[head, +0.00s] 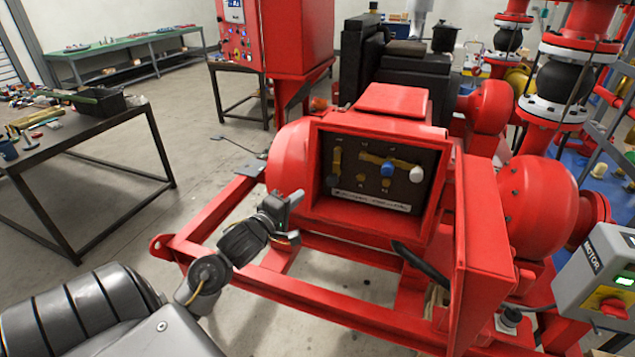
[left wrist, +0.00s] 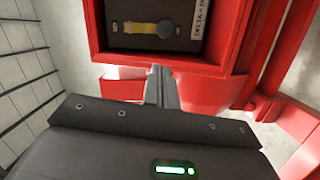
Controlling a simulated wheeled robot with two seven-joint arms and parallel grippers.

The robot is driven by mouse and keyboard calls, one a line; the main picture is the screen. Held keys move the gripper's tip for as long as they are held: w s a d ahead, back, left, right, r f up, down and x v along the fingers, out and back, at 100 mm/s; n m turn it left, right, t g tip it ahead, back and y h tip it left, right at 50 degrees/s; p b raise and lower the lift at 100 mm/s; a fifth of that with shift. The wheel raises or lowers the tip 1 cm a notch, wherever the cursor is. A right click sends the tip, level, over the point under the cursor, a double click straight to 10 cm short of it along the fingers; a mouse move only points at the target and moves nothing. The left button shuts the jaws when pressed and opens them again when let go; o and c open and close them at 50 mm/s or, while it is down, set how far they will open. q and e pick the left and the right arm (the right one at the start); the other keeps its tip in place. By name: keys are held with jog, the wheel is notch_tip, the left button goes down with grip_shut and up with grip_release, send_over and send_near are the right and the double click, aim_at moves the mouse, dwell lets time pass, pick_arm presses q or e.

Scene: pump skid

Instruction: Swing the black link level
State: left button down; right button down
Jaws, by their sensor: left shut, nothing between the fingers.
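The panel (head: 400,200) sits recessed in a red box. The black link is a yellow bar (head: 337,157) at the panel's left with a black knob (head: 333,181) at its lower end; it hangs down, not level. In the left wrist view, turned on its side, the yellow bar (left wrist: 138,28) and dark knob (left wrist: 166,29) show clearly. My left gripper (head: 296,198) is shut and empty, in front of and below-left of the link, apart from it. In the left wrist view its fingers (left wrist: 161,75) point toward the box's edge. My right gripper is not in view.
Other yellow links on the panel carry a blue knob (head: 387,169) and a white knob (head: 416,174). The red box rim (head: 312,165) stands proud around the panel. A dark bar (head: 420,262) slants below it. A grey motor switch box (head: 600,285) stands at right.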

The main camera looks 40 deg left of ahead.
pick_arm(q)
jog(key=p, duration=0.2)
send_near(334, 168)
jog(key=w, duration=0.1)
jog(key=w+a+f, duration=0.2)
jog(key=w, duration=0.1)
jog(key=shift+a, duration=0.15)
jog(key=shift+d+f, duration=0.1)
jog(key=shift+d, duration=0.1)
dwell(0.4)
